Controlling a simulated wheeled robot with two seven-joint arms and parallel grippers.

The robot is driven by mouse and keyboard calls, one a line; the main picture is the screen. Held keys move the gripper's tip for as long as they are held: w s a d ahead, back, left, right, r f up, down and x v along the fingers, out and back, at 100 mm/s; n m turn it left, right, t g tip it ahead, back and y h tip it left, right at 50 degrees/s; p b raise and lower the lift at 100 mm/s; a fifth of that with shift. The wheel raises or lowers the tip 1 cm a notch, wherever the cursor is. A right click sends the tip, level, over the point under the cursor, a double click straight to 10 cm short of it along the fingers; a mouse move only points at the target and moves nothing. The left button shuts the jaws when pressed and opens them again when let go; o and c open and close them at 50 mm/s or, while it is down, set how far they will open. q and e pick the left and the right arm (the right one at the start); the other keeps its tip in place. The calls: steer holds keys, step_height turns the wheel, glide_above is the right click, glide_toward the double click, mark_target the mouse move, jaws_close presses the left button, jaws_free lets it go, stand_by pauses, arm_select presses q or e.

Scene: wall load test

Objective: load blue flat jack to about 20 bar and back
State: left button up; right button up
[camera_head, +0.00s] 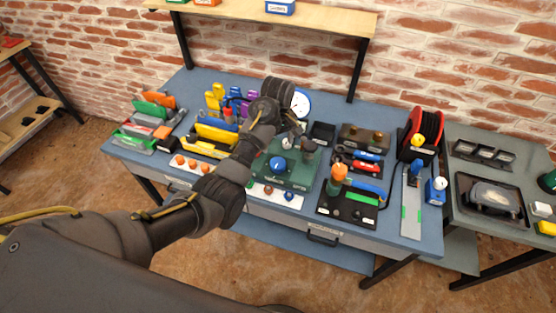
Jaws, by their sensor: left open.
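My left gripper (298,130) is open over the bench, just above and behind a green pump unit (291,178). The unit carries a blue round knob (278,164) on its top. A round white-faced gauge (301,103) stands behind the gripper, partly hidden by my left wrist; its reading is too small to tell. I cannot tell whether the gripper touches anything. A black panel (335,208) right of the unit holds an orange-topped part (338,172) and a blue handle (371,191). I cannot tell which item is the blue flat jack. My right gripper is not in view.
The blue bench (408,257) holds yellow, green and purple tools at left and a red hose reel (423,128) at right. A wooden shelf (330,20) spans above its back edge. A grey side table (465,187) adjoins at right. A brick wall stands behind.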

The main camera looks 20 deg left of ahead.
mark_target(278, 162)
arm_select(q)
step_height(278, 162, down, 9)
steer(key=shift+r+p, duration=0.2)
steer(key=shift+p, duration=0.6)
steer(key=shift+f, duration=0.7)
steer(key=shift+c, duration=0.4)
steer(key=shift+c, duration=1.1)
steer(key=c, duration=0.7)
